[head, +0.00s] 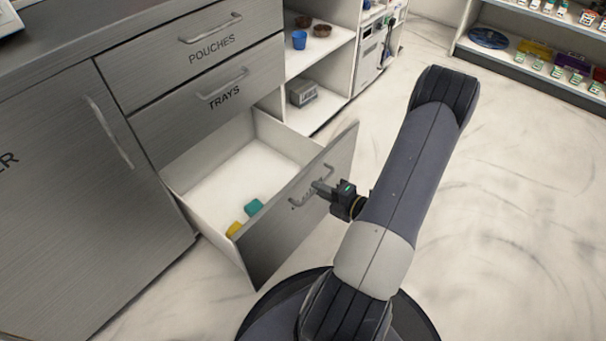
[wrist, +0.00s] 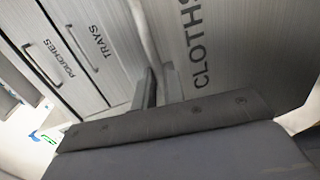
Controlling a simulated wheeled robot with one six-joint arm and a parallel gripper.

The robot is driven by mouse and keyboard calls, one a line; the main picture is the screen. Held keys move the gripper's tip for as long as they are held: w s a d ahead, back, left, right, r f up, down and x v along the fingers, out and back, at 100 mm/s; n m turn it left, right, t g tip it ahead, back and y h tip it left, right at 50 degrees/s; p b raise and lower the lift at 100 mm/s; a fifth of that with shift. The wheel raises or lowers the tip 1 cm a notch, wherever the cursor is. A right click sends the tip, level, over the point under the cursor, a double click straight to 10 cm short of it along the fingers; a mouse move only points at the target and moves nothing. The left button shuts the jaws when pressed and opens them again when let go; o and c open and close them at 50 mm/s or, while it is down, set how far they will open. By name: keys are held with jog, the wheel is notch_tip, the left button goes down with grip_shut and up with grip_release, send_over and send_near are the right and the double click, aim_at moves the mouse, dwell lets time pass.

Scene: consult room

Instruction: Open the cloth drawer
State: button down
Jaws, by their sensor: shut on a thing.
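The cloth drawer (head: 262,262) is the lowest of three drawers and stands pulled well out of the cabinet. Its white inside (head: 215,180) shows, with a teal item (head: 253,207) and a yellow item (head: 234,229) near the front. My gripper (head: 322,188) is at the outer face of the drawer, shut on its handle (head: 299,201). In the wrist view the drawer front (wrist: 235,50) reads "CLOTHS". Part of the handle is hidden by my gripper, and the gripper body fills the lower part of the wrist view.
The drawers marked "TRAYS" (head: 205,105) and "POUCHES" (head: 190,55) above are shut. A cabinet door (head: 80,190) is at left. Open shelves with a blue cup (head: 299,40) and a grey box (head: 302,92) stand behind. The floor (head: 520,210) to the right is clear.

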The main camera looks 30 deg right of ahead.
jog(key=shift+f+p+v, duration=0.2)
jog(key=shift+v, duration=0.75)
jog(key=shift+f+p+v, duration=0.15)
jog(key=shift+f+v, duration=0.05)
jog(key=shift+v, duration=0.8)
jog(key=shift+s, duration=0.1)
jog(key=c, duration=1.5)
grip_release()
jog(key=p+v, duration=0.3)
jog(key=v, duration=0.7)
jog(key=shift+s+d, duration=0.15)
jog(key=shift+s, duration=0.2)
